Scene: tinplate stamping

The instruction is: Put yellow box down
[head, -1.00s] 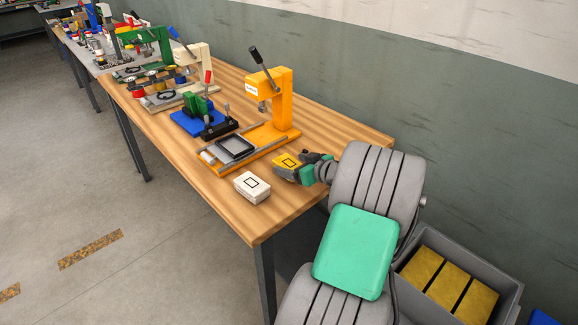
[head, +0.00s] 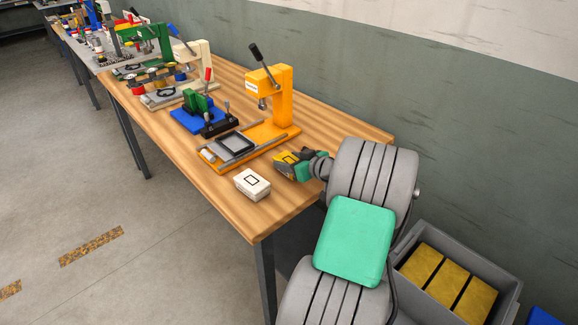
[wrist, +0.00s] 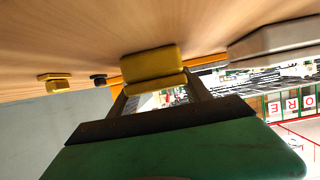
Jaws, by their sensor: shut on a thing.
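The yellow box (head: 283,160), with a dark square outline on its face, is at my gripper (head: 291,167) near the table's right front side. In the wrist view the yellow box (wrist: 152,62) sits between the two fingers, close to the wooden surface. My gripper (wrist: 155,88) is shut on it. In the head view the gripper partly hides the box, and the box looks tilted. I cannot tell whether it touches the table.
A white box (head: 252,184) with a similar outline lies left of my gripper on the wooden table (head: 236,211). An orange press (head: 282,95) stands behind, with a dark frame (head: 235,145) on its base. A grey crate (head: 411,273) with yellow contents is below right.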

